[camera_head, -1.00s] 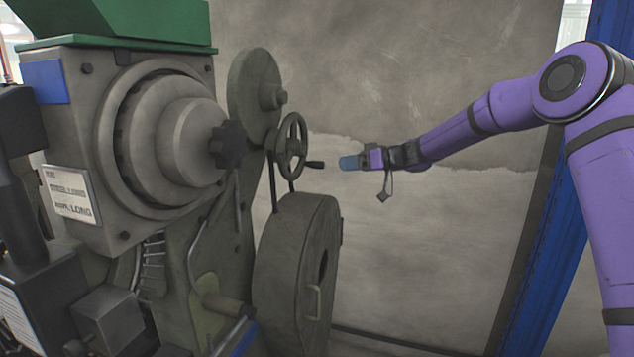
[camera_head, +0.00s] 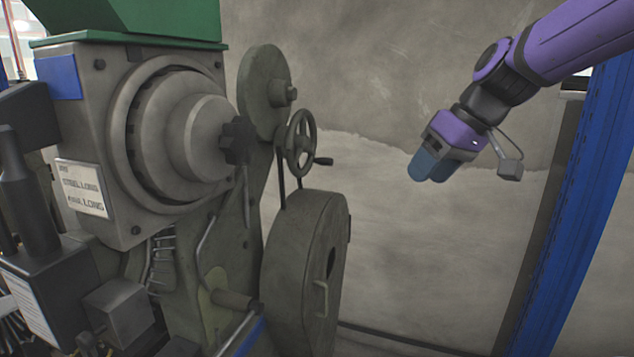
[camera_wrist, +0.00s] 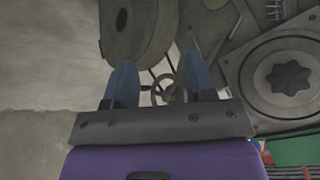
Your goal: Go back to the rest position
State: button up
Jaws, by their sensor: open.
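My gripper (camera_head: 433,167), purple with blue fingers, hangs in the air to the right of the rivet press (camera_head: 205,260) in the head view. It tilts down and to the left, clear of the machine. In the wrist view my gripper (camera_wrist: 160,82) shows two blue fingers spread apart with nothing held between them. The press's handwheel (camera_head: 300,142) lies to the left of the gripper. The same handwheel (camera_wrist: 168,89) appears beyond and between the fingers in the wrist view.
A large grey flywheel housing (camera_head: 300,270) stands low beside the press. A star-shaped knob (camera_head: 236,140) sticks out from its round hub. A blue post (camera_head: 583,190) stands at the right. The space before the grey wall (camera_head: 400,260) is free.

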jog(key=s+d+f+m+h, duration=0.1)
jog(key=s+d+m, duration=0.1)
jog(key=s+d, duration=0.2)
jog(key=s+d+f+m+t+h, duration=0.1)
jog(key=s+d+m+h, duration=0.1)
jog(key=s, duration=0.8)
jog(key=s+d+f+m+t+h, duration=0.1)
jog(key=s+d+m+h, duration=0.1)
jog(key=s+d, duration=0.3)
jog(key=shift+s+d, duration=0.35)
jog(key=shift+s, duration=0.65)
jog(key=shift+c, duration=0.3)
